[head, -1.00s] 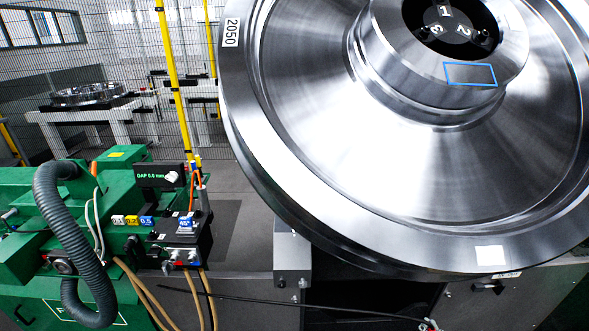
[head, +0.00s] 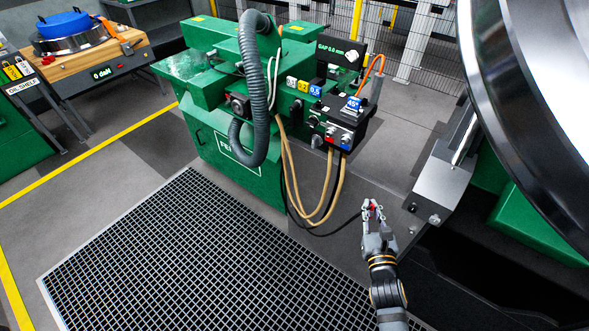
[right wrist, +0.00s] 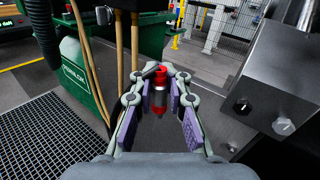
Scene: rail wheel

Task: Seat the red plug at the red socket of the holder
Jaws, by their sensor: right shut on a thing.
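My right gripper (head: 373,208) is in the lower middle of the head view, to the right of the hanging cables and below the black holder box. It is shut on the red plug, a small red and metal cylinder, which sits between the fingertips in the right wrist view (right wrist: 160,88). The black holder box (head: 322,128) is on the right end of the green machine, with a small red fitting (head: 331,130) and a blue one (head: 345,138) on its front. The plug is clear of the box. My left gripper is not in view.
Tan cables (head: 296,185) hang below the box, and a thick grey hose (head: 262,95) loops in front of the green machine (head: 220,120). The large steel wheel (head: 535,120) and a metal bracket (head: 437,183) stand at the right. A floor grating (head: 200,260) lies clear at the front left.

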